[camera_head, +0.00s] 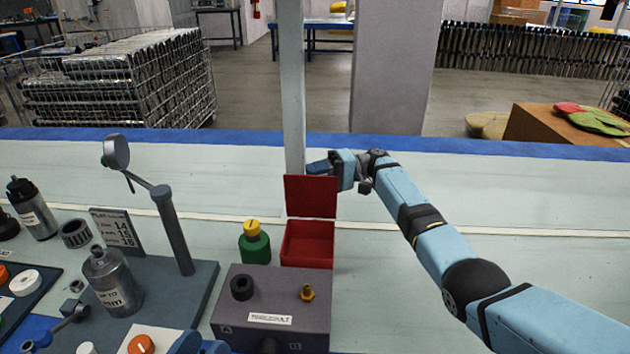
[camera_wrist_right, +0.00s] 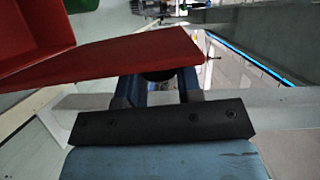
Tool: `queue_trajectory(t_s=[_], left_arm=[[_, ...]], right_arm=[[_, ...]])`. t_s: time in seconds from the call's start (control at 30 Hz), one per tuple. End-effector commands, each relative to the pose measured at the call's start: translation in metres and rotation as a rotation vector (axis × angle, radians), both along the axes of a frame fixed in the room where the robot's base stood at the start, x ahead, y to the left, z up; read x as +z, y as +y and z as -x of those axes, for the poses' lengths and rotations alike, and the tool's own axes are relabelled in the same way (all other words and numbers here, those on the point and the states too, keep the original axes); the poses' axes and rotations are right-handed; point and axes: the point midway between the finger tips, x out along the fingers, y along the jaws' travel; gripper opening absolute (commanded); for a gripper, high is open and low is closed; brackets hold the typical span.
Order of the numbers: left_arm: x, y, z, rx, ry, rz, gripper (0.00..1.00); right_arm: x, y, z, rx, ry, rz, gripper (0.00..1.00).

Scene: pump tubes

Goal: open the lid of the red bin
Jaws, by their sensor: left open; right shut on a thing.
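The red bin (camera_head: 307,245) stands open on the table behind the grey box, its inside visible in the head view. Its red lid (camera_head: 311,197) is raised nearly upright at the bin's back edge. The lid (camera_wrist_right: 120,58) crosses the right wrist view, with a corner of the bin (camera_wrist_right: 35,30) at upper left. My right gripper (camera_head: 322,168) is at the lid's upper edge and shut on the lid; in the wrist view a dark round part shows between its fingers (camera_wrist_right: 160,88). My left gripper (camera_head: 200,345) is only partly in view at the bottom edge; it is open.
A green bottle with yellow cap (camera_head: 254,243) stands left of the bin. The grey box (camera_head: 272,285) is in front. A grey stand (camera_head: 172,230) and metal bottle (camera_head: 112,283) are further left. A pale post (camera_head: 292,90) rises behind the lid. The table right of the bin is clear except for my arm.

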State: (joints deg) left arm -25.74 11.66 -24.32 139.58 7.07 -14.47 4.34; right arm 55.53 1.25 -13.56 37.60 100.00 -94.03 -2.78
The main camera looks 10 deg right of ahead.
Motion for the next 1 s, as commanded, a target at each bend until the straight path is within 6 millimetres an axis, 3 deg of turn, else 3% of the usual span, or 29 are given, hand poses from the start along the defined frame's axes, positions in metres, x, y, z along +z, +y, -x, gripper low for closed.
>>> queue_trajectory(t_s=[0.4,0.43,0.5,0.83,1.0], left_arm=[[-0.002,0.001,-0.001,0.002,0.003,-0.004,0.43],[-0.001,0.001,-0.001,0.003,0.002,-0.003,0.43],[-0.001,0.001,-0.001,0.003,0.002,-0.003,0.43],[-0.001,0.001,-0.001,0.002,0.0,-0.002,0.43],[0.004,0.001,0.0,0.003,-0.01,0.002,0.43]], right_arm=[[0.0,-0.001,-0.001,-0.001,0.005,-0.001,0.0],[0.0,-0.001,-0.001,-0.001,0.005,-0.001,0.4],[0.0,-0.001,-0.001,-0.001,0.005,-0.001,0.56],[0.0,-0.003,-0.002,-0.002,0.005,0.0,0.56],[0.002,-0.025,-0.006,-0.003,0.006,0.001,0.56]])
